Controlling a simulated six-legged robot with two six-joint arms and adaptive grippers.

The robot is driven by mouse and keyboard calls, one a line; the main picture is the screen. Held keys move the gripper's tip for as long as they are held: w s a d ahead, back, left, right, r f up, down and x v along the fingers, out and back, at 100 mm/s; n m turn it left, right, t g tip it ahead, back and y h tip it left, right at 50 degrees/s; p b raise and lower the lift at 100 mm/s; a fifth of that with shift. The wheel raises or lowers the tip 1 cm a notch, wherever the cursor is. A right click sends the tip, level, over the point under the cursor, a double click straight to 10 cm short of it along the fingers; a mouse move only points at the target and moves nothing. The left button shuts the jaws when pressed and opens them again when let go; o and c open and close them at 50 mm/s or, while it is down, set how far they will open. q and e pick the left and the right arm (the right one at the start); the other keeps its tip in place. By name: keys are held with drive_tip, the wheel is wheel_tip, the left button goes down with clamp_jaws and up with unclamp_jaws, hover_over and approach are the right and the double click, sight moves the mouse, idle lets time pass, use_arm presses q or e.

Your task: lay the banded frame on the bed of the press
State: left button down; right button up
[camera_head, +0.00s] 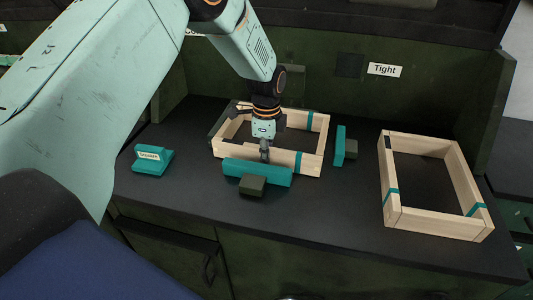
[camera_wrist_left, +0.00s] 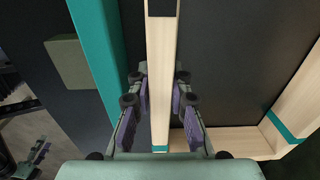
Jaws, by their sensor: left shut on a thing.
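A wooden rectangular frame with teal bands (camera_head: 317,147) lies level between the bars of the press, at the middle of the bench. My left gripper (camera_head: 265,153) points down and is shut on its front rail. In the left wrist view the fingers (camera_wrist_left: 160,115) stand on either side of that rail (camera_wrist_left: 160,75). The press shows a teal front bar (camera_head: 257,173) and a teal right bar (camera_head: 340,147). The front bar runs close along the held rail. I cannot tell whether the frame touches the bed. My right gripper is not in view.
A second wooden frame (camera_head: 436,222) with teal bands lies on the bench at the right. A small teal labelled block (camera_head: 152,159) stands at the left. A green back panel (camera_head: 420,105) with a "Tight" label (camera_head: 384,70) rises behind. Bare dark bench top lies in front.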

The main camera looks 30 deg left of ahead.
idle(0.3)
use_arm(q)
drive_tip(key=c, duration=1.2)
unclamp_jaws()
drive_tip(key=shift+o, duration=0.2)
drive_tip(key=shift+f, duration=0.1)
drive_tip(key=shift+s, duration=0.15)
drive_tip(key=shift+r+p, duration=3.75)
drive_tip(key=shift+r, duration=0.3)
